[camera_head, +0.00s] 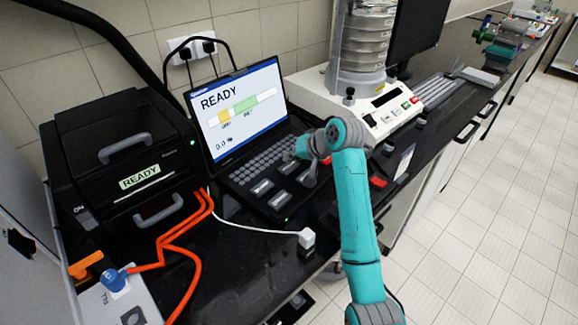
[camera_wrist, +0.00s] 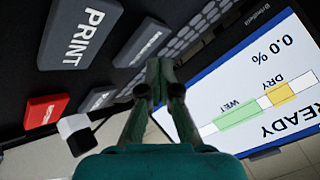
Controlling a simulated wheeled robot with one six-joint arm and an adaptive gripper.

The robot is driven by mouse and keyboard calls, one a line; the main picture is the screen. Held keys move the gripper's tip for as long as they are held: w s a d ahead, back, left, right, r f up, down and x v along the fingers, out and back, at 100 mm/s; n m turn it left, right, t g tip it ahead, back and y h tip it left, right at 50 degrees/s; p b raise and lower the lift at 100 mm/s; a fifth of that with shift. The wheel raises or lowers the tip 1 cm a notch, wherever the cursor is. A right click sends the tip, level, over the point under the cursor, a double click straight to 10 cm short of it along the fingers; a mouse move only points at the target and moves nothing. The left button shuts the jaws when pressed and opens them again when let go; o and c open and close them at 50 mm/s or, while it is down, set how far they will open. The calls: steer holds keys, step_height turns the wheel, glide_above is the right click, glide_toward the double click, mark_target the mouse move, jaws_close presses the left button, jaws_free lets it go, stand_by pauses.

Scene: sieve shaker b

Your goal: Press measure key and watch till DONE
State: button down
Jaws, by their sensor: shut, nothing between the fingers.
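The laptop (camera_head: 243,175) stands open on the black bench. Its screen (camera_head: 236,106) reads READY and 0.0 %, with a yellow and a green band on a bar. The wrist view shows the same screen (camera_wrist: 270,85) upside down, with bands marked DRY and WET. Large dark keys lie in front of the small keys; one (camera_wrist: 80,35) reads PRINT. Another key (camera_wrist: 145,42), beside the fingertips, has a label too small to read. I cannot tell which is the measure key. My gripper (camera_head: 312,180) is shut and empty over the key area; its fingertips (camera_wrist: 160,65) show no clear contact.
A black box (camera_head: 120,150) with a READY label stands left of the laptop. Orange cables (camera_head: 190,235) and a white plug (camera_head: 306,238) lie in front. A sieve shaker (camera_head: 350,110) stands behind right. A red key (camera_wrist: 45,112) sits beside PRINT.

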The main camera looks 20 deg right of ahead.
mark_target(291, 167)
steer(key=shift+f, duration=0.2)
steer(key=shift+f, duration=0.2)
steer(key=shift+f, duration=0.5)
stand_by(1.0)
steer(key=shift+r, duration=0.9)
steer(key=shift+r, duration=2.55)
